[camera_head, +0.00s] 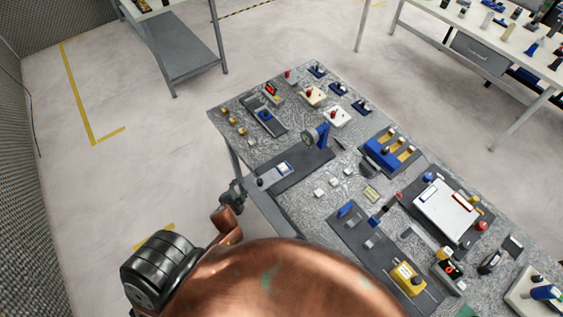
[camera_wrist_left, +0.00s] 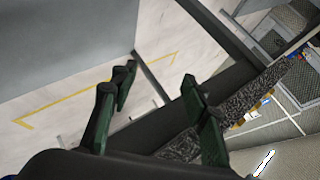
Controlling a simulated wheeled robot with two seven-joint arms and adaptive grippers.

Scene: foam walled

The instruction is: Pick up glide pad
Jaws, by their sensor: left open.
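My left gripper (camera_head: 236,190) is beside the near left edge of the workbench, at the dark board's end. In the left wrist view its two green fingers (camera_wrist_left: 160,76) are spread apart with nothing between them. Several small white pieces (camera_head: 333,181) lie on the grey speckled bench top, right of the dark board; one of them may be the glide pad, but I cannot tell which thing it is. They are apart from the gripper. My right gripper is not in view.
The workbench (camera_head: 296,192) is crowded. The dark board (camera_head: 305,168) carries a blue upright device (camera_head: 319,135). A blue fixture (camera_head: 381,154), a yellow device (camera_head: 406,279) and a white plate (camera_head: 445,210) stand farther right. Clear floor (camera_head: 130,140) lies left of the bench.

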